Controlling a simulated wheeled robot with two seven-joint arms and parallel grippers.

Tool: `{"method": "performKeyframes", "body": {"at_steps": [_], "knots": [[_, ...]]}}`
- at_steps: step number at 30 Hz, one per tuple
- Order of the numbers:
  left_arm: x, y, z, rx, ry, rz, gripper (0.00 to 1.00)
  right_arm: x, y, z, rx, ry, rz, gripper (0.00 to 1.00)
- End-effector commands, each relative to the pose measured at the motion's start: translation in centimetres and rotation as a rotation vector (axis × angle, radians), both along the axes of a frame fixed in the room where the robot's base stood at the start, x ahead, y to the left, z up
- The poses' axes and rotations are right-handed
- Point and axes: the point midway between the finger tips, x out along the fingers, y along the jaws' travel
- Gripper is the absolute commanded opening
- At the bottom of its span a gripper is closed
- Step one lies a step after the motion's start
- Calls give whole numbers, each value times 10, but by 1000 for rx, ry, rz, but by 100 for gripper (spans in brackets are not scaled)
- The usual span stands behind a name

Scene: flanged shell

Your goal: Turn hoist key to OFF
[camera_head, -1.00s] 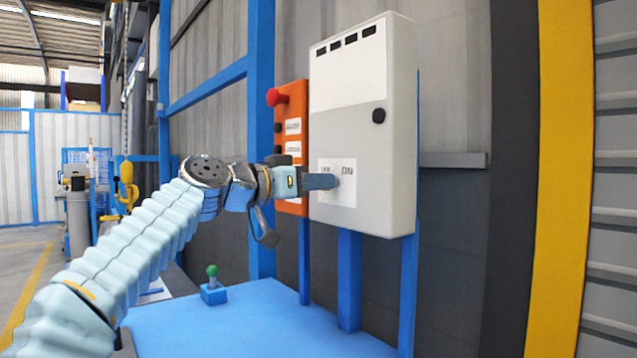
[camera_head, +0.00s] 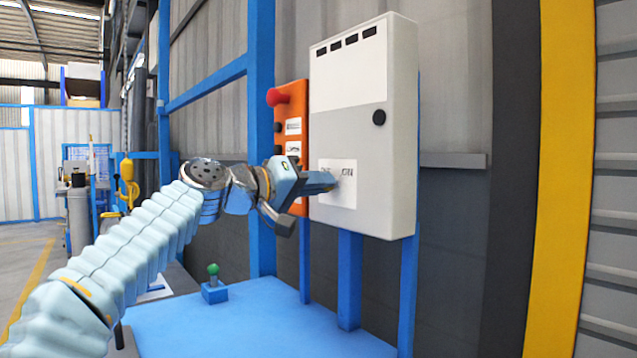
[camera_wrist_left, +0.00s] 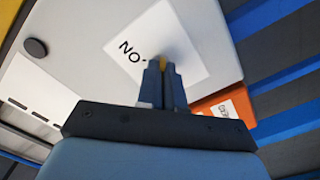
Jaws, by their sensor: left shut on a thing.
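The hoist key shows only as a small yellow piece (camera_wrist_left: 162,64) between my left fingertips in the left wrist view. My left gripper (camera_head: 328,180) is shut on it, with the fingers pointing at the white label plate (camera_head: 340,200) low on the grey control cabinet (camera_head: 365,130). The gripper is rolled at a tilt. "ON" reads on the right of the plate; the lettering on its left is partly hidden by the fingers. The fingers (camera_wrist_left: 163,80) also cover the key's base in the wrist view, so its exact angle is unclear. My right gripper is out of view.
An orange box (camera_head: 292,110) with a red mushroom button (camera_head: 277,97) stands just left of the cabinet. Below is a blue table top (camera_head: 250,325) with a small green-knobbed blue block (camera_head: 213,290). Blue posts (camera_head: 349,280) stand under the cabinet.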

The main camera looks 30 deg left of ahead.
Motion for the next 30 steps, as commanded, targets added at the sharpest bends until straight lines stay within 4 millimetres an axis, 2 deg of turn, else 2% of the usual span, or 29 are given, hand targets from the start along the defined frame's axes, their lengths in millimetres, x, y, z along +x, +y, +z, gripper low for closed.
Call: {"method": "performKeyframes", "body": {"at_steps": [14,15,19,30], "knots": [[0,1,0,-13,4,3,0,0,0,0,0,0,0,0],[0,1,0,-13,4,3,11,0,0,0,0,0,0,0],[0,1,0,-13,4,1,31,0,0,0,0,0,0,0],[-5,3,0,-12,3,2,32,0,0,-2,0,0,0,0]]}}
